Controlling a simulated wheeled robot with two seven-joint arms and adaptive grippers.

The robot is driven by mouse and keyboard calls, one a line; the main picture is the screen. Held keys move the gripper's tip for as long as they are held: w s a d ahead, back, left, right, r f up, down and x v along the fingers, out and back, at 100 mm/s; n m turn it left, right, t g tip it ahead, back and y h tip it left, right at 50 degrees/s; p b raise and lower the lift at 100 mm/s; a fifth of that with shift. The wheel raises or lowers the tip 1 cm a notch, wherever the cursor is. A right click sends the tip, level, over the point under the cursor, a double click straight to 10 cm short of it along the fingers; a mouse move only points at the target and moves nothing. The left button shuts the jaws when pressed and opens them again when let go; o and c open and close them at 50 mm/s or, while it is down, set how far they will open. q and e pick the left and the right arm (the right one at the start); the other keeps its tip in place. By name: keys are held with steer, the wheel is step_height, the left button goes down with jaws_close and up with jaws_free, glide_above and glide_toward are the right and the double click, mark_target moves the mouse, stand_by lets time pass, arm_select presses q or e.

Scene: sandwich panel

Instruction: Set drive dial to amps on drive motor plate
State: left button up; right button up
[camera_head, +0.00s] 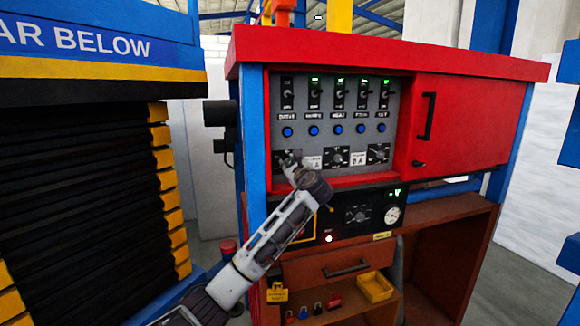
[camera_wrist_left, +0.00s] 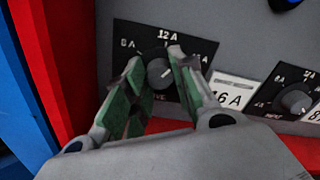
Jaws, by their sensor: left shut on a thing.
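The drive dial (camera_wrist_left: 160,73) is a grey round knob with a pale pointer line, on a black drive motor plate (camera_wrist_left: 122,32) marked 8 A, 12 A and a partly hidden value on the right. The pointer leans up and to the right. My left gripper (camera_wrist_left: 157,68) is shut on the dial, one green-padded finger on each side. In the head view my left gripper (camera_head: 289,165) reaches up to the lower left of the grey panel (camera_head: 327,137) and hides most of the dial. My right gripper is not in view.
A white label reading 16 A (camera_wrist_left: 232,92) and another dial (camera_wrist_left: 296,101) lie to the right. Blue buttons (camera_head: 338,129) and toggle switches sit above. A red door (camera_head: 465,120) is at the right. A blue post (camera_head: 250,140) borders the panel's left.

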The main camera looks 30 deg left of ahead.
arm_select(q)
steer(key=m, duration=0.5)
steer(key=shift+f+m, duration=0.15)
steer(key=shift+m, duration=0.25)
steer(key=o, duration=1.1)
steer(key=shift+c, duration=0.2)
steer(key=shift+d, duration=0.1)
steer(key=v, duration=1.2)
steer(key=shift+w, duration=0.1)
